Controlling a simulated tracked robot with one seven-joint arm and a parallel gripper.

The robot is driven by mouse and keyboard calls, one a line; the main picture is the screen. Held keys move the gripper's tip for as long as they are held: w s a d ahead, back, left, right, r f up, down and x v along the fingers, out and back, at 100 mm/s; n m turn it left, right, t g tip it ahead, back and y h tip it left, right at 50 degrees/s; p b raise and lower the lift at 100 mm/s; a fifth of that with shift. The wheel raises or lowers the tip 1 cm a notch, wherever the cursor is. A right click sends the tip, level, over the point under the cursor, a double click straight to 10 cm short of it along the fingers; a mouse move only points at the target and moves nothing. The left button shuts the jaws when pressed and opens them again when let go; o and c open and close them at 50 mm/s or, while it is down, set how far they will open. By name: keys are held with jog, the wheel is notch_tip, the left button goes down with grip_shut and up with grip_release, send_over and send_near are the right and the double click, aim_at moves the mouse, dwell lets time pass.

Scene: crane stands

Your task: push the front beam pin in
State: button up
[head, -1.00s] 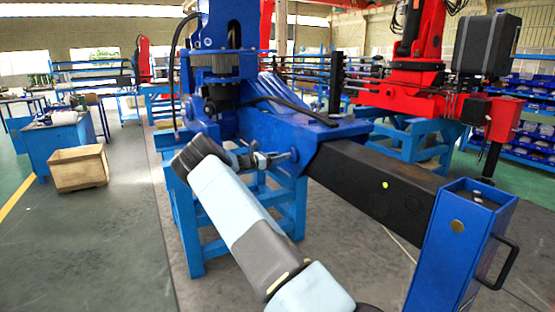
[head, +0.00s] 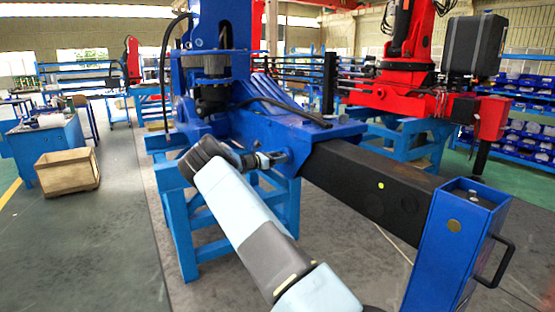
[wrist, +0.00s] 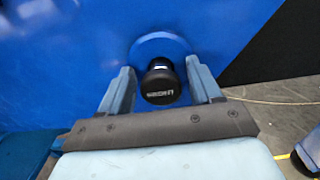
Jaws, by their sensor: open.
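The front beam pin shows in the wrist view as a black round knob (wrist: 161,86) with white lettering. It stands out from a round blue boss (wrist: 160,46) on the blue beam housing (wrist: 70,50). My gripper (wrist: 160,76) is open, with one finger on each side of the knob. A gap shows between the knob and each finger. In the head view my gripper (head: 275,158) is at the side of the blue housing (head: 300,130), where the black beam (head: 375,187) comes out. The pin is mostly hidden by the fingers there.
A blue upright leg box (head: 455,245) with a black handle (head: 498,262) stands at the beam's right end. Blue stand legs (head: 183,230) are below the housing. A wooden crate (head: 67,173) sits at left on open grey floor. A red crane (head: 410,75) is behind.

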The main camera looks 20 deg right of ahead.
jog(key=s+a, duration=0.1)
jog(key=a, duration=1.2)
jog(key=shift+s+a, duration=0.3)
jog(key=shift+a, duration=0.05)
jog(key=shift+d, duration=0.1)
jog(key=s+d+r+m+g+y, duration=0.15)
jog(key=s+r+m+y, duration=0.4)
jog(key=s, duration=0.55)
jog(key=s+d+r+m+g+y, duration=0.1)
jog(key=s+d+r+m+y, duration=0.35)
jog(key=s, duration=0.75)
jog(key=s+a+r+m+t+y, duration=0.25)
jog(key=s+a+r, duration=0.25)
jog(key=s, duration=0.5)
jog(key=s+a+r+m+t+y, duration=0.1)
jog(key=s+a+r+m+y, duration=0.3)
jog(key=s, duration=0.6)
jog(key=s+a+m+t, duration=0.1)
jog(key=s+a, duration=0.3)
jog(key=s, duration=0.4)
jog(key=s+a+m+t+y, duration=0.1)
jog(key=s+a, duration=0.3)
jog(key=s, duration=0.5)
jog(key=shift+s+a+f+m, duration=0.15)
jog(key=shift+s+a+m, duration=0.1)
jog(key=shift+a+m, duration=0.2)
